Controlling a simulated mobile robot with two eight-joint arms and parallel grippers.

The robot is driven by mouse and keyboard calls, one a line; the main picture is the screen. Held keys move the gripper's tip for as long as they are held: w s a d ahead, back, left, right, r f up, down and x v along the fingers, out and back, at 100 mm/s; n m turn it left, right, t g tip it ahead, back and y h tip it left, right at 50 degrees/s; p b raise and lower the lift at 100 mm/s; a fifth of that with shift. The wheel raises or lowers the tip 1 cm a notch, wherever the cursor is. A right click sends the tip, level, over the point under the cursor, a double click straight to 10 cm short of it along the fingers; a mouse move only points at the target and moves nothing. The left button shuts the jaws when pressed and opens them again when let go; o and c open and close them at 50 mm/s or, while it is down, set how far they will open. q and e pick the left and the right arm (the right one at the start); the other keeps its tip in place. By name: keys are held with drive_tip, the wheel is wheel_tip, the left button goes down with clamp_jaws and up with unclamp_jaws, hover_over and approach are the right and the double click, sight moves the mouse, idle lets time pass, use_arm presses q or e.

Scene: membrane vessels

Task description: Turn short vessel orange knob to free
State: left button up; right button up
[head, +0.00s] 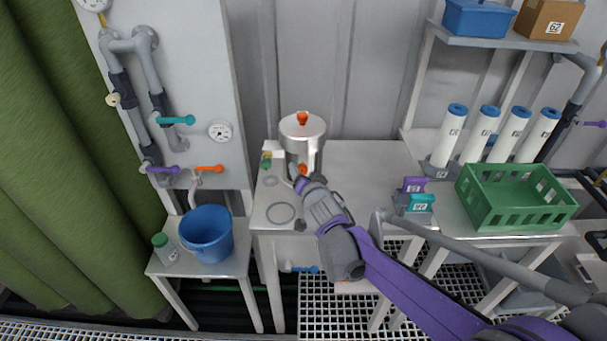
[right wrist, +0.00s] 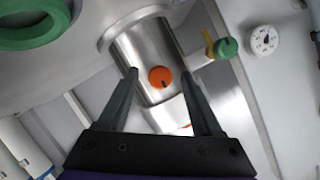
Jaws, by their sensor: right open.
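The short vessel (head: 308,134) is a silver cylinder with an orange knob on its lid (head: 302,118); it stands on the white table. In the right wrist view its steel body (right wrist: 148,47) carries a round orange knob (right wrist: 160,77) with a dark mark pointing to the lower right. My right gripper (head: 303,181) is in front of the vessel's lower part. In the right wrist view its open fingers (right wrist: 159,75) lie left and right of that knob; I cannot tell whether they touch it. My left gripper is not in view.
A green-capped side fitting (right wrist: 226,47) and a gauge (right wrist: 263,40) are right of the vessel in the right wrist view. A blue bucket (head: 206,238) stands left, a green crate (head: 515,207) right. Purple and teal blocks (head: 420,203) sit on the table's right part. Pipes with valves line the left wall.

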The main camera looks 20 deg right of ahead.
clamp_jaws()
idle(0.3)
